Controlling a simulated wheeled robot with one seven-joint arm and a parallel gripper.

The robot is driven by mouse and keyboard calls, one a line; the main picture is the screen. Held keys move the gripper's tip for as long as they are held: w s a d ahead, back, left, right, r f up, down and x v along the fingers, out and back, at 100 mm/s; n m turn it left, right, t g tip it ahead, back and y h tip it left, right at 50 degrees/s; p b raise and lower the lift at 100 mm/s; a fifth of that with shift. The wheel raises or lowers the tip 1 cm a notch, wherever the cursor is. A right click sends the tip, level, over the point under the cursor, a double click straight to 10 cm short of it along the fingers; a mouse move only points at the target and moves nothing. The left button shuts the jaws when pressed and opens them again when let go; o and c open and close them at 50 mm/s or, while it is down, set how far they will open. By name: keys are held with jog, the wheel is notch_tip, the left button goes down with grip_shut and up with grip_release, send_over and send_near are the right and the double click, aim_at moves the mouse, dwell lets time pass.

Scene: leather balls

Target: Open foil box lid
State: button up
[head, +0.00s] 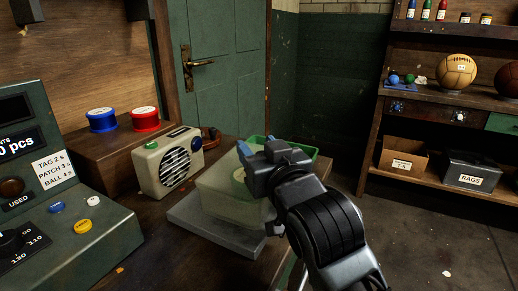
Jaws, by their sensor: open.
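The foil box, as best I can tell, is the pale, translucent box (222,197) on the bench in the middle of the head view. A green edge (306,149) shows behind my gripper, and I cannot tell whether it belongs to the box or its lid. A flat grey slab (205,236) lies under or in front of the box. My gripper (250,160) is open, over the box's right part, and hides much of its top. Its fingertips are hard to make out, and I cannot tell whether they touch the lid.
A cream radio (168,162) stands just left of the box. Behind it, blue (102,119) and red (145,118) round tins sit on a wooden ledge. A green console (60,200) fills the left. A shelf with balls (458,71) stands right, across open floor (440,230).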

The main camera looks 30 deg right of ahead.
jog(key=shift+c, duration=0.2)
grip_shut()
jog(key=shift+r, duration=0.15)
dwell(0.3)
